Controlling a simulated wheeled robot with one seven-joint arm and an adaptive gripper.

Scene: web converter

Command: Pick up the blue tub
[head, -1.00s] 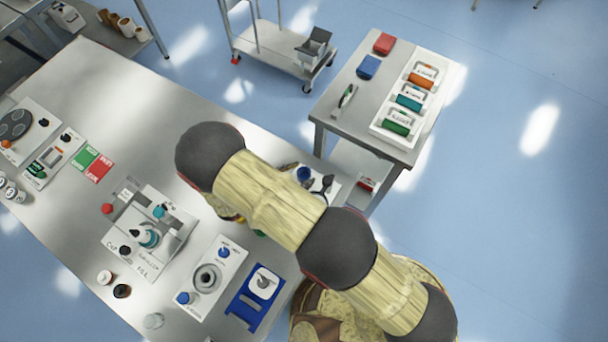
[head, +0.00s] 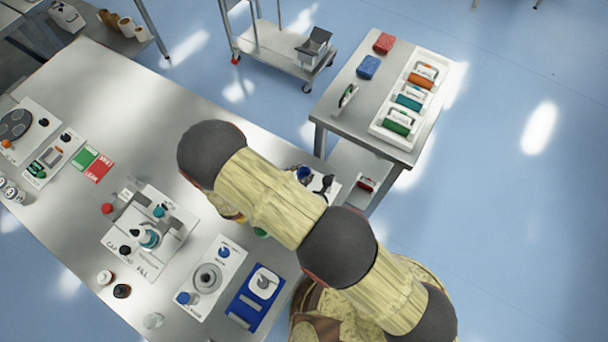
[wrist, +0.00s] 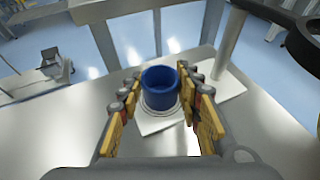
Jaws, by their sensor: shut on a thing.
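The blue tub (wrist: 160,88) stands upright and open-topped between the two fingers of my gripper (wrist: 160,108) in the wrist view. The fingers are shut on its sides. A pale round base or ring shows just under the tub, over a white plate (wrist: 157,125); I cannot tell whether the tub touches it. In the head view, a small part of the blue tub (head: 304,174) shows beside my arm, which hides most of my gripper.
The steel table (head: 150,85) carries several stations, including a blue-framed one (head: 256,296) and a capping station (head: 150,233). A side table (head: 345,113) with a white tray stands at the right. A grey post (wrist: 232,42) rises close to the right of my gripper.

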